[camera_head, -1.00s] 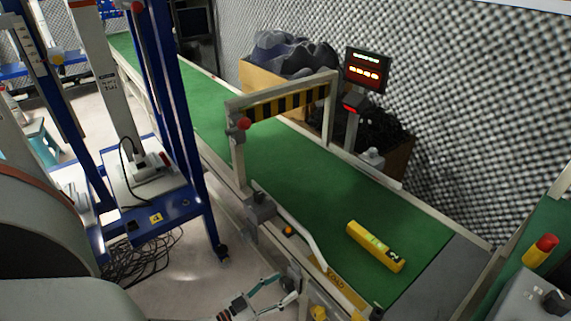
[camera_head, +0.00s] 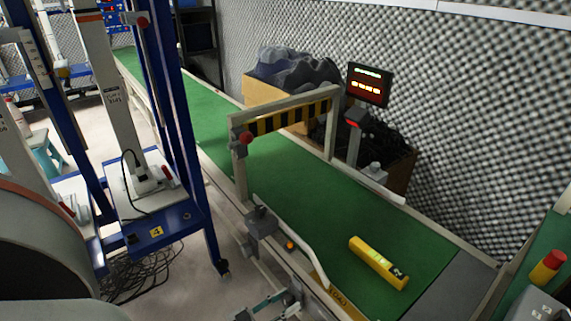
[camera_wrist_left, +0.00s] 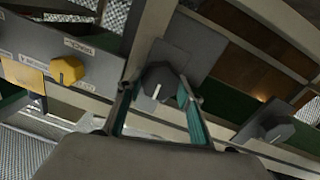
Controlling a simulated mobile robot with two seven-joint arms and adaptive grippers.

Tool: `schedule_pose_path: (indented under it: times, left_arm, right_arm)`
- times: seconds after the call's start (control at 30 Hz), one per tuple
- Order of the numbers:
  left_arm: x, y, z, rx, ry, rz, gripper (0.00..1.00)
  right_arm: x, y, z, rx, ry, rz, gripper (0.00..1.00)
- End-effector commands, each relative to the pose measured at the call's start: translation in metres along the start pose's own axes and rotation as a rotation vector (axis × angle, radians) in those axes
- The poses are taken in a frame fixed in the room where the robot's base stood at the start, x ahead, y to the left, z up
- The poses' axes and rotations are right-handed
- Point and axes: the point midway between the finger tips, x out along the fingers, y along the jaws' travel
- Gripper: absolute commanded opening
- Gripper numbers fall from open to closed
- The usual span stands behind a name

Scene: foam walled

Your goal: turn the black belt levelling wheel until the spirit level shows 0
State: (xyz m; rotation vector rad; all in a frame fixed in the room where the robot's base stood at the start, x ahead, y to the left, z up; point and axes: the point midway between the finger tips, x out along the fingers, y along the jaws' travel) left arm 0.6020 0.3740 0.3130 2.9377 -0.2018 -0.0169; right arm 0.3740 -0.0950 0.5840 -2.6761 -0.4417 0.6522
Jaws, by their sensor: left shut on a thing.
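The yellow spirit level (camera_head: 378,263) lies on the green conveyor belt (camera_head: 310,205) near its front end, and its reading is too small to make out. In the left wrist view a black wheel (camera_wrist_left: 160,76) with a white mark sits on a grey plate under the belt frame. My left gripper (camera_wrist_left: 158,98) has its two teal-lined fingers on either side of this wheel and is shut on it. In the head view only part of the left gripper (camera_head: 268,304) shows at the bottom edge, and the wheel cannot be made out there. My right gripper is not in view.
A yellow knob (camera_wrist_left: 66,70) and another dark knob (camera_wrist_left: 276,128) flank the wheel. A striped gantry (camera_head: 290,115) spans the belt. A red-lit display (camera_head: 368,84) stands behind it. A blue-framed cart (camera_head: 160,212) stands left, with cables on the floor.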

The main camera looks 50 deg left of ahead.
Motion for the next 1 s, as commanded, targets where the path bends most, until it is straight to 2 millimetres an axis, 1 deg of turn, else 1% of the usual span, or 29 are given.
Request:
schedule_pose_path:
  times: [0.27, 0.7, 1.0]
  left_arm:
    - [-0.003, 0.000, 0.004, -0.169, 0.006, 0.001, 0.15]
    - [-0.003, -0.002, 0.005, -0.581, 0.030, 0.004, 0.15]
    - [-0.001, -0.002, 0.004, -0.866, 0.048, 0.008, 0.15]
  right_arm:
    - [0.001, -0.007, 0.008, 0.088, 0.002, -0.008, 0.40]
    - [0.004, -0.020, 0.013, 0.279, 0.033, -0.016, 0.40]
    - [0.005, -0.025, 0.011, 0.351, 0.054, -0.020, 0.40]
